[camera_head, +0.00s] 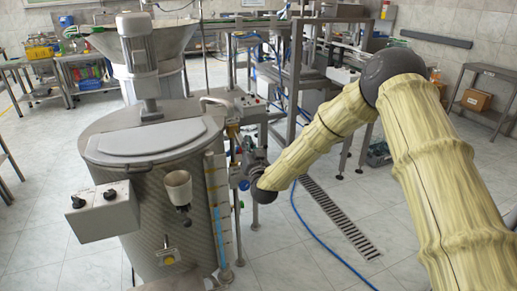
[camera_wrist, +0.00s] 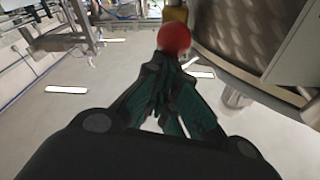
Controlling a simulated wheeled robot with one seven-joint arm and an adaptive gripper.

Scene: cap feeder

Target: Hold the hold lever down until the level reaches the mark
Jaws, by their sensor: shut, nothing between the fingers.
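A red ball knob (camera_wrist: 174,38), which looks like the end of the hold lever, shows at the top middle of the wrist view. My gripper (camera_wrist: 171,63) is shut and empty, its fingertips right at the knob's lower edge; I cannot tell whether they touch or press it. In the head view my wrist and gripper (camera_head: 248,160) are at the right side of the steel tank (camera_head: 160,215), and the knob is not clearly visible there. A tall upright level gauge (camera_head: 217,205) with a pale scale runs down the tank's right side. The level and mark are too small to read.
A grey control box (camera_head: 103,212) and a small cup-shaped funnel (camera_head: 178,188) are at the tank's front. A frame with a control box (camera_head: 250,103) stands behind my gripper. A blue hose (camera_head: 320,238) and floor drain (camera_head: 340,217) lie to the right, with open floor around them.

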